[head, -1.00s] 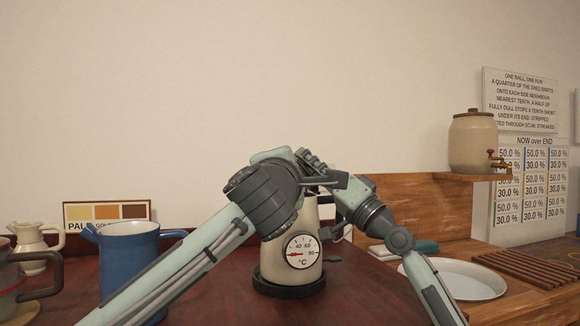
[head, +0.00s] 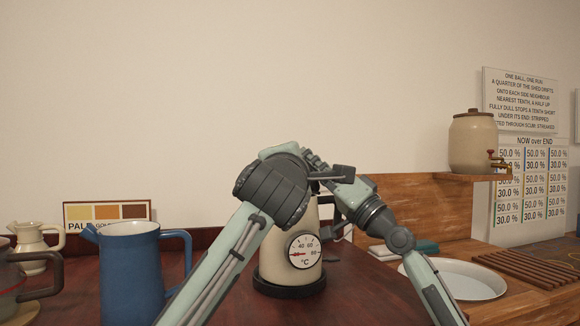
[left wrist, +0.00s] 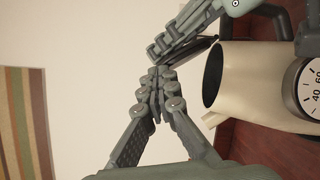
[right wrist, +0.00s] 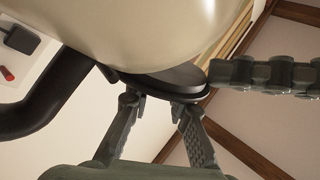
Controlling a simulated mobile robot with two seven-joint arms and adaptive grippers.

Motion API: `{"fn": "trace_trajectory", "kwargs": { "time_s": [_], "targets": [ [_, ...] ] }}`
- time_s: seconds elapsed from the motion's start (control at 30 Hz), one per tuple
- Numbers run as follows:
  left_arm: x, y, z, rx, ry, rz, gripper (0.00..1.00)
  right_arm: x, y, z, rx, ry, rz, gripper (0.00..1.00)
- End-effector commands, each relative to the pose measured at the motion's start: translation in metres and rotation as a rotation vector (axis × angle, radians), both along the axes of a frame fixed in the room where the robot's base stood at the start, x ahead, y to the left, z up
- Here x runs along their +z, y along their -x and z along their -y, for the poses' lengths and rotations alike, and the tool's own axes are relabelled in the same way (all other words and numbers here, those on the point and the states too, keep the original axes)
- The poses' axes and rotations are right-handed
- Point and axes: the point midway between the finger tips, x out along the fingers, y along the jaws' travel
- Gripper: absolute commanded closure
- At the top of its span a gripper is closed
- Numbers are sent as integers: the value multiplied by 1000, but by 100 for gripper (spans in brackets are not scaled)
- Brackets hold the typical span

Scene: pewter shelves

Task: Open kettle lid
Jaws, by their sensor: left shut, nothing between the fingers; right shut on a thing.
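The cream kettle (head: 281,262) with a round temperature dial (head: 302,251) stands upright on a black base (head: 289,289). In the left wrist view, its dark mouth (left wrist: 212,76) shows uncovered, with the dark lid tilted up beside it. My right gripper (head: 326,178) is at the kettle's top; in the right wrist view its fingers (right wrist: 160,108) are shut on the dark lid (right wrist: 178,82). My left gripper (left wrist: 158,76) is shut and empty, close by the lid and the right fingers. In the head view my left wrist hides much of the kettle's top.
A blue jug (head: 131,275) stands left of the kettle, near my left forearm. A cream pitcher (head: 34,246) and a dark-handled pot (head: 12,285) are at the far left. A white basin (head: 460,278) is at right. A crock (head: 473,142) stands on a shelf.

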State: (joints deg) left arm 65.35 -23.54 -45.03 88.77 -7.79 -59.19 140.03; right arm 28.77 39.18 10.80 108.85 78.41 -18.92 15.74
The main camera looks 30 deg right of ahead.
Motion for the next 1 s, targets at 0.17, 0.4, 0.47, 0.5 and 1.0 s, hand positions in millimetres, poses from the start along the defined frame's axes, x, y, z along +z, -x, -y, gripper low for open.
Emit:
{"fn": "trace_trajectory", "kwargs": {
  "time_s": [0.17,0.4,0.47,0.5,1.0],
  "targets": [
    [0,0,1,-3,1,2,100,-2,1,-9,17,7,-6,67],
    [0,1,2,-4,0,1,100,-2,1,-8,14,7,-6,60],
    [0,1,2,-4,0,1,100,-2,1,-7,14,7,-6,60],
    [0,1,2,-4,0,1,100,-2,0,-7,13,6,-6,60],
    [0,1,2,-5,1,2,100,-34,40,7,14,4,-12,60]
  ]
}}
